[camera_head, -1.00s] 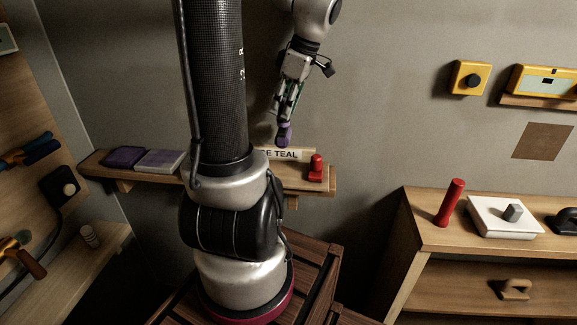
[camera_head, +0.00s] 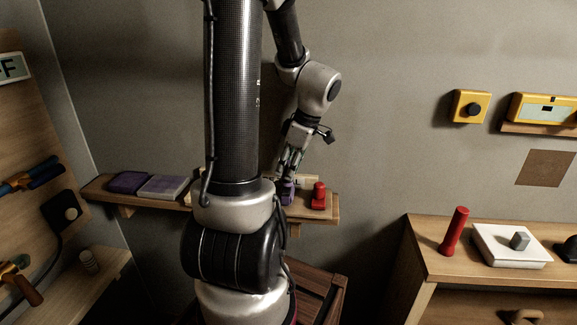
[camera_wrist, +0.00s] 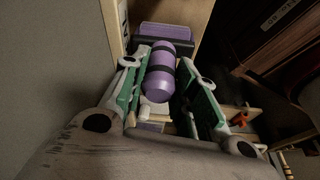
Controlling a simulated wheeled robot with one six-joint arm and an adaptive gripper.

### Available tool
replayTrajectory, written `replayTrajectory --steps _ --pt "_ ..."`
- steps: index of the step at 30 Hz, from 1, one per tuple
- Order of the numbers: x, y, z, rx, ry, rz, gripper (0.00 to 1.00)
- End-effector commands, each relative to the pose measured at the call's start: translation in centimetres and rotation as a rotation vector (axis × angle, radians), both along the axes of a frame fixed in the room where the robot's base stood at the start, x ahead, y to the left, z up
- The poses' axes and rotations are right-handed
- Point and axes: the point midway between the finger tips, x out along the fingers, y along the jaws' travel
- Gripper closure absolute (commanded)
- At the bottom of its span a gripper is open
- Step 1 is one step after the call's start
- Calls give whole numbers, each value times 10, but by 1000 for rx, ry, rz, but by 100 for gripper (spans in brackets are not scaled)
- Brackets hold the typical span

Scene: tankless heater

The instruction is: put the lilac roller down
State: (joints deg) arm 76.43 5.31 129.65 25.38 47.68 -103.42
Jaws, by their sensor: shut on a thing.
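The lilac roller (camera_wrist: 160,75), a rounded cylinder with dark bands, sits between the green-padded fingers of my gripper (camera_wrist: 165,95) in the wrist view. My gripper is shut on it. In the head view, my gripper (camera_head: 290,172) points down with the lilac roller (camera_head: 287,192) at its tip, at the wall shelf (camera_head: 328,210). The roller is left of a red object (camera_head: 319,196) on that shelf. I cannot tell whether the roller touches the shelf.
A purple pad (camera_head: 128,182) and a paler pad (camera_head: 163,187) lie on the shelf's left part. My arm hides the shelf's middle. A wooden cabinet (camera_head: 430,262) at right bears a red cylinder (camera_head: 455,231) and a white block (camera_head: 508,248).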

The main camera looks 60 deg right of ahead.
Motion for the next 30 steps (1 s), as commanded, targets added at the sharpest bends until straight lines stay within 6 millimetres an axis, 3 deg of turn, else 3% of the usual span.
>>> replayTrajectory --steps 1,4,16,20,30 --pt "0 0 -1 1 0 -1 68" --pt "0 0 -1 0 0 0 50" --pt "-1 -1 5 -3 0 -1 50" --pt "-7 -3 25 -4 -2 -3 50" --pt "-30 -8 94 -3 0 -3 50"
